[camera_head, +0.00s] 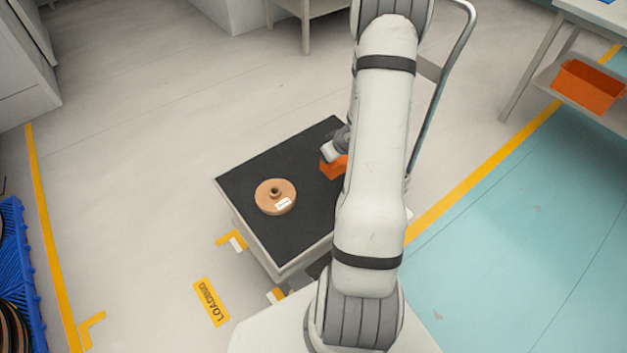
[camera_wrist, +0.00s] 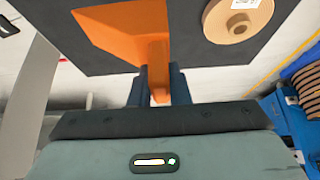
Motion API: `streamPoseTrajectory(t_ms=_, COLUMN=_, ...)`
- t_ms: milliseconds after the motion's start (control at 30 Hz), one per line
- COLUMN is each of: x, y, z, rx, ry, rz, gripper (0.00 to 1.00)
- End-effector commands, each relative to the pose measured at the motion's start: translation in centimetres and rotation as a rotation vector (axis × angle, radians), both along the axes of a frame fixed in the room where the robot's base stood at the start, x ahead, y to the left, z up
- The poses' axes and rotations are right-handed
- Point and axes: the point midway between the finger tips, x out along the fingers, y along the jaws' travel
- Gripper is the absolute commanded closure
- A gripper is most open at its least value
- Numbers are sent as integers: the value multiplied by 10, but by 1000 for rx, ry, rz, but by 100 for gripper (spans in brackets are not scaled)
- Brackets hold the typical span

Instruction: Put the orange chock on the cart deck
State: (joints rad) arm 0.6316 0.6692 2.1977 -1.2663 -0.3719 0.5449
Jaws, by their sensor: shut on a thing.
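The orange chock (camera_head: 333,169) is at my gripper, over the right part of the dark cart deck (camera_head: 302,238). My arm hides part of the chock in the head view. In the wrist view my gripper (camera_wrist: 158,92) is shut on a narrow part of the orange chock (camera_wrist: 125,32). The chock's wider body lies against the dark deck (camera_wrist: 95,65) in that view. I cannot tell whether it touches the deck or is just above it.
A tan reel (camera_head: 276,196) with a white label lies on the deck, left of the chock. The cart's handle (camera_head: 457,55) rises on the right. An orange bin (camera_head: 588,86) sits on a shelf at the right. Blue racks (camera_head: 18,250) stand at the left edge.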

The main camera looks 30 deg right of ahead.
Motion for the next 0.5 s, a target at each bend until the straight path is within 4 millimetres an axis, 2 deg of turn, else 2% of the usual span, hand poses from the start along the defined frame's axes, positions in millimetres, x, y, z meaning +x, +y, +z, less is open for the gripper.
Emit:
streamPoseTrajectory(t_ms=33, x=0, y=0, z=-15, rx=2, ry=1, rz=0, gripper=100)
streamPoseTrajectory(t_ms=100, x=-1, y=0, z=-28, rx=3, ry=1, rz=-1, gripper=100)
streamPoseTrajectory(t_ms=333, x=0, y=0, z=-51, rx=1, ry=1, rz=0, gripper=100)
streamPoseTrajectory(t_ms=500, x=-1, y=0, z=-81, rx=1, ry=2, rz=1, gripper=100)
